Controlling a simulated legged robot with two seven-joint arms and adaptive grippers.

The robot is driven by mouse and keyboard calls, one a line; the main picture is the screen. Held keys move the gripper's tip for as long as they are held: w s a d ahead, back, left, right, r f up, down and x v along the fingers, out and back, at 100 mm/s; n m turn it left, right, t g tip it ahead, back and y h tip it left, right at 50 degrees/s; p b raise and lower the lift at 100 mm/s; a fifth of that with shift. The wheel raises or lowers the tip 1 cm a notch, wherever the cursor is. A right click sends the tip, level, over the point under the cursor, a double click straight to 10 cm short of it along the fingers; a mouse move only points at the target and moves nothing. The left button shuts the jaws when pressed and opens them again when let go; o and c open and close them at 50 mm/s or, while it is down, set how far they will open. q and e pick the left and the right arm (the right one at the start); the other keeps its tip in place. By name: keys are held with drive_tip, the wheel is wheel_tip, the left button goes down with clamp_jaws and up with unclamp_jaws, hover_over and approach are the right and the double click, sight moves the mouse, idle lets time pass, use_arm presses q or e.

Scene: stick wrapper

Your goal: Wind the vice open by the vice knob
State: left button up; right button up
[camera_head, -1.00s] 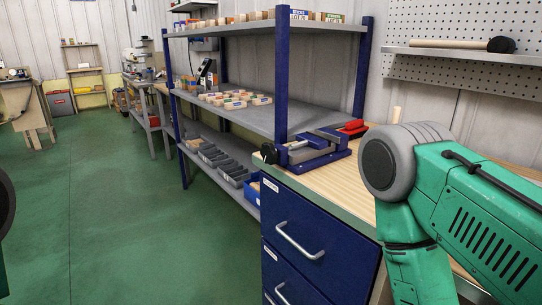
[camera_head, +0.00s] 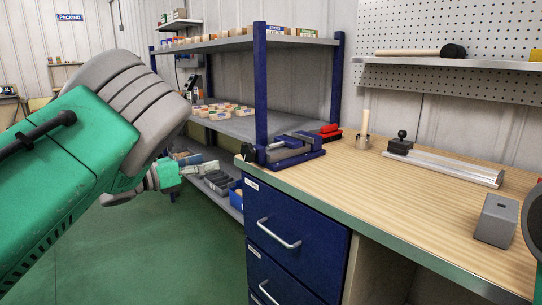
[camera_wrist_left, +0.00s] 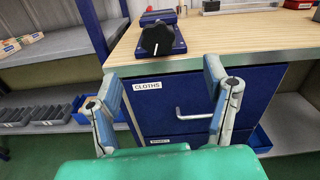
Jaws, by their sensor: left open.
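The blue and grey vice (camera_head: 293,147) sits on the left end of the wooden workbench, near its front corner. Its black vice knob (camera_head: 248,152) points toward the bench's left edge. In the left wrist view the star-shaped knob (camera_wrist_left: 157,39) faces me, ahead of the fingers. My left gripper (camera_head: 207,168) is left of the knob and apart from it, beside the bench end. In the left wrist view its two fingers (camera_wrist_left: 162,74) are spread with nothing between them. My right gripper is not in view; only a bit of that arm shows at the right edge.
A blue drawer cabinet (camera_head: 295,240) is under the bench top (camera_head: 410,205). Shelving with a blue post (camera_head: 261,85) stands close behind the vice. A red object (camera_head: 330,131), a wooden-handled item, a metal rail (camera_head: 445,166) and a grey block (camera_head: 497,220) are on the bench.

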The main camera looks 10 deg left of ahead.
sight(246, 151)
use_arm(q)
drive_tip(key=b+x, duration=0.1)
drive_tip(key=x, duration=1.1)
drive_tip(key=shift+w+d+f, duration=0.15)
drive_tip(key=shift+w+d, duration=0.05)
drive_tip(key=shift+w, duration=0.1)
drive_tip(key=shift+w+d, duration=0.1)
drive_tip(key=shift+w, duration=0.25)
drive_tip(key=shift+a, duration=0.2)
drive_tip(key=c, duration=0.6)
drive_tip(key=shift+d, duration=0.15)
drive_tip(key=c, duration=0.6)
